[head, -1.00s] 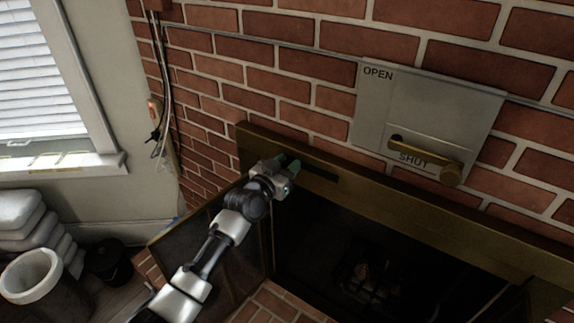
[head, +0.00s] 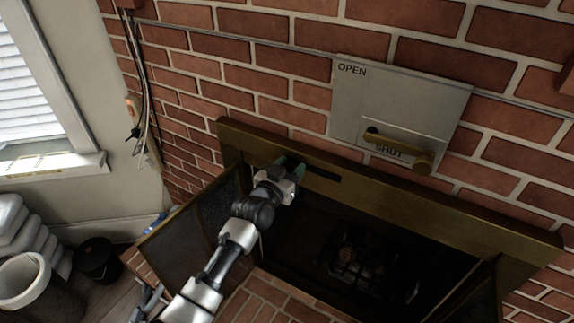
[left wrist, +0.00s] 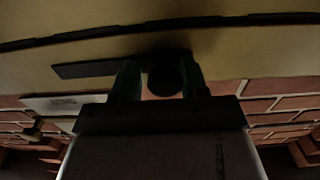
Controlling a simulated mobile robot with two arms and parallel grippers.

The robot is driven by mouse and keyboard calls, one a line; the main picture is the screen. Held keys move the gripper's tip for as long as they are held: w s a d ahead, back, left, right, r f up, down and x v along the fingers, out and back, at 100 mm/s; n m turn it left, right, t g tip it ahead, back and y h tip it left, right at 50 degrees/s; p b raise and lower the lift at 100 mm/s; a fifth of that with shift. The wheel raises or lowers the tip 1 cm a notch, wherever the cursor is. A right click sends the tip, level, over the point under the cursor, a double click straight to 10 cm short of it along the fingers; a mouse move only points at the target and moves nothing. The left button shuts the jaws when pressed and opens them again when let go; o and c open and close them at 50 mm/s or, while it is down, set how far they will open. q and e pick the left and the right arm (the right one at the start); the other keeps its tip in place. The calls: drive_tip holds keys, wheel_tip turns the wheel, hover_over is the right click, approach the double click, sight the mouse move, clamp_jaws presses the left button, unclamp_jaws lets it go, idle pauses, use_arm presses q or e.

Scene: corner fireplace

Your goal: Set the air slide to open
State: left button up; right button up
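The air slide (head: 322,176) is a dark narrow strip along the brass top beam of the fireplace frame. Its round dark knob (left wrist: 165,80) sits at the strip's end, seen in the left wrist view. My left gripper (head: 290,167) is at the strip's left end. Its two green fingers stand on either side of the knob, which nearly fills the gap between them; the exact contact is too dark to make out. In the head view the gripper covers the knob. No marking for the slide's positions can be read. My right gripper is not in view.
A grey plate (head: 400,97) marked OPEN and SHUT, with a brass handle (head: 398,147) near SHUT, is on the brick wall above the beam. A dark mesh door (head: 195,235) stands open at left. A bucket (head: 22,282) is at the lower left.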

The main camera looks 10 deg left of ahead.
use_arm(q)
drive_tip(key=shift+o, duration=1)
drive_tip(key=shift+d, duration=0.1)
drive_tip(key=shift+s, duration=0.1)
drive_tip(key=b+v, duration=0.1)
drive_tip(key=v, duration=0.9)
drive_tip(key=shift+s+a, duration=0.2)
drive_tip(key=shift+s, duration=0.1)
